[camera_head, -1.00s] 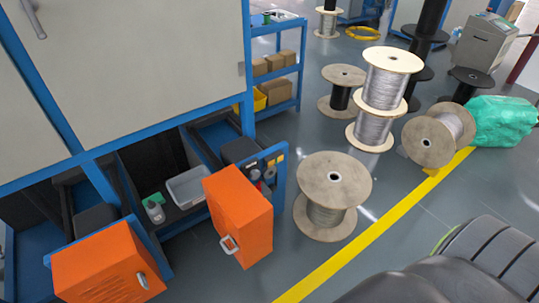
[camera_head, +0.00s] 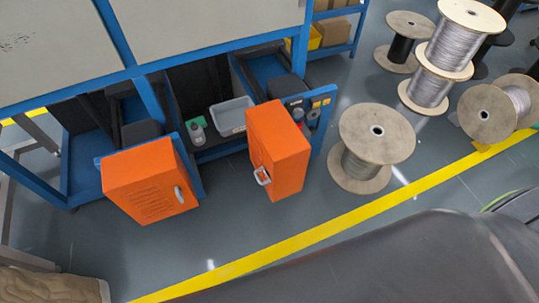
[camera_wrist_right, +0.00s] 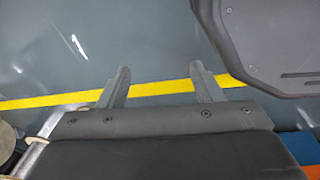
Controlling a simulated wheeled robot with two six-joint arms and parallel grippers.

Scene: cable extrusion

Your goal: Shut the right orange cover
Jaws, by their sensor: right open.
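The right orange cover (camera_head: 280,152) stands swung out from the blue machine frame in the head view, with a pale handle (camera_head: 262,176) on its near left side. The left orange cover (camera_head: 150,180) also stands out from the frame, with its handle at its right edge. In the right wrist view my right gripper (camera_wrist_right: 157,80) is open and empty above the grey floor, its two fingers apart. A bit of orange (camera_wrist_right: 308,172) shows at that view's lower right corner. My left gripper is in neither view.
A grey tray (camera_head: 233,116) and a bottle (camera_head: 196,133) sit in the bay between the covers. A wooden cable spool (camera_head: 377,140) stands on the floor right of the right cover. A yellow line (camera_head: 330,231) crosses the floor in front. The floor between covers and line is clear.

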